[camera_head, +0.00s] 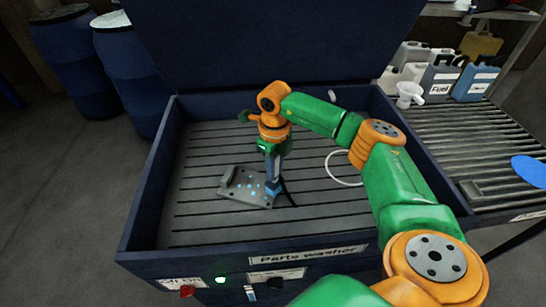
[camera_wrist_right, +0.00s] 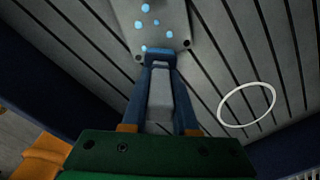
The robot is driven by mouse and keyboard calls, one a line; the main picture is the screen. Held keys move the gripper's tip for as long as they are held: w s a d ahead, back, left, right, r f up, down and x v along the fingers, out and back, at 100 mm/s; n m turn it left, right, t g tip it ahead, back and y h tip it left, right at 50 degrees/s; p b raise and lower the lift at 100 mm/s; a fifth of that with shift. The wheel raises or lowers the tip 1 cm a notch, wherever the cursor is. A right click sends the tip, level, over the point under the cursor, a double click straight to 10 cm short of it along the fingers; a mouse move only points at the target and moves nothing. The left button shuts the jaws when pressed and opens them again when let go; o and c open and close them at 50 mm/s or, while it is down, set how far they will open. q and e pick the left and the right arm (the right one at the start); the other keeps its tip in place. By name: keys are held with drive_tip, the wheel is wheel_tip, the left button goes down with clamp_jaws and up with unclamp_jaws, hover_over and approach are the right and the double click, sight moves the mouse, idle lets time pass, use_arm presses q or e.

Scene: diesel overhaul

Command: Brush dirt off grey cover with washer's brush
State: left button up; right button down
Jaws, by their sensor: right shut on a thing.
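The grey cover (camera_head: 236,190) lies flat on the slatted floor of the parts washer (camera_head: 200,222), with several light blue dirt spots on its top. It also shows at the top of the right wrist view (camera_wrist_right: 178,22). My right gripper (camera_head: 273,180) points down over the cover's right edge. It is shut on the brush, whose grey body shows between the fingers in the wrist view (camera_wrist_right: 160,98). The brush's lower end is at the cover's near right part; I cannot tell whether it touches. My left gripper is not in view.
A white ring (camera_head: 330,168) lies on the slats to the right. The washer's side walls surround the work area, and its raised lid (camera_head: 270,45) stands behind. Jugs (camera_head: 440,77) and a white funnel (camera_head: 408,93) stand right of the washer. The slats left of the cover are clear.

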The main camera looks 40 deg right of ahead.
drive_tip(key=r+p, duration=0.1)
drive_tip(key=r, duration=0.1)
drive_tip(key=r+p, duration=0.1)
drive_tip(key=r, duration=0.1)
drive_tip(key=shift+w+a+p, duration=0.25)
drive_tip(key=shift+w+p, duration=0.05)
wheel_tip(320, 180, up, 3)
drive_tip(key=shift+s+d+f+p, duration=0.1)
drive_tip(key=shift+p, duration=1.15)
